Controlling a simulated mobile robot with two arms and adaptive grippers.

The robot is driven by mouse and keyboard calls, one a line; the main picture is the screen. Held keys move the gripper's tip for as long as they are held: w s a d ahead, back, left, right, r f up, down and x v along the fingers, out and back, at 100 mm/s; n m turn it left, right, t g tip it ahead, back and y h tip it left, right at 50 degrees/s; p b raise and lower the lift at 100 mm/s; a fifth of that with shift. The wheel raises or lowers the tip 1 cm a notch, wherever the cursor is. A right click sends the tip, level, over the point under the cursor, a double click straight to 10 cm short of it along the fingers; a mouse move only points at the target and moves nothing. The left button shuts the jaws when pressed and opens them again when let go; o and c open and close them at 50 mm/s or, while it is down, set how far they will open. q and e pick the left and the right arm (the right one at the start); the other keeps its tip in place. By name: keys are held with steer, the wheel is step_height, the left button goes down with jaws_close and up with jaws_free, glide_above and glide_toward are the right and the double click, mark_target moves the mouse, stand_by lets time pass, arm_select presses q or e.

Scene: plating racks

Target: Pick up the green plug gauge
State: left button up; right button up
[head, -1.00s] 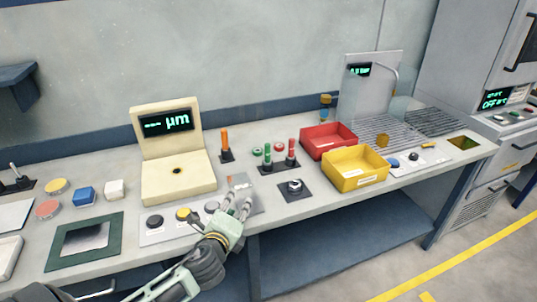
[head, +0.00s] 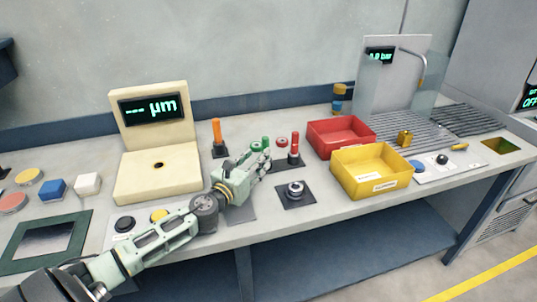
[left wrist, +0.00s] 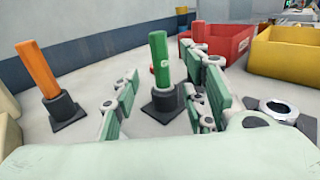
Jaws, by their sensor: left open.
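The green plug gauge (left wrist: 160,60) stands upright in a dark holder on a black square base (left wrist: 166,103) in the left wrist view. In the head view the green plug gauge (head: 265,142) shows just behind my fingers, its lower part hidden. My left gripper (left wrist: 166,78) is open, with one finger on each side of the gauge in the picture. The gauge appears farther ahead, between the fingers; I cannot tell whether they touch it. In the head view my left gripper (head: 264,158) reaches in from the left. My right gripper is not in view.
An orange plug gauge (left wrist: 40,70) stands left of the green one, and a red plug gauge (head: 294,142) stands right of it. A red bin (head: 340,150) and a yellow bin (head: 345,179) stand farther right. A cream display unit (head: 130,188) is at left.

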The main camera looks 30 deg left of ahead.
mark_target(263, 147)
arm_select(q)
steer(key=shift+w+r, duration=0.2)
steer(key=shift+w, duration=0.45)
steer(key=shift+w+r, duration=0.1)
steer(key=shift+r, duration=0.1)
steer(key=w, duration=0.2)
steer(key=w+p, duration=0.1)
steer(key=w, duration=0.2)
steer(key=shift+a+r, duration=0.2)
jaws_close()
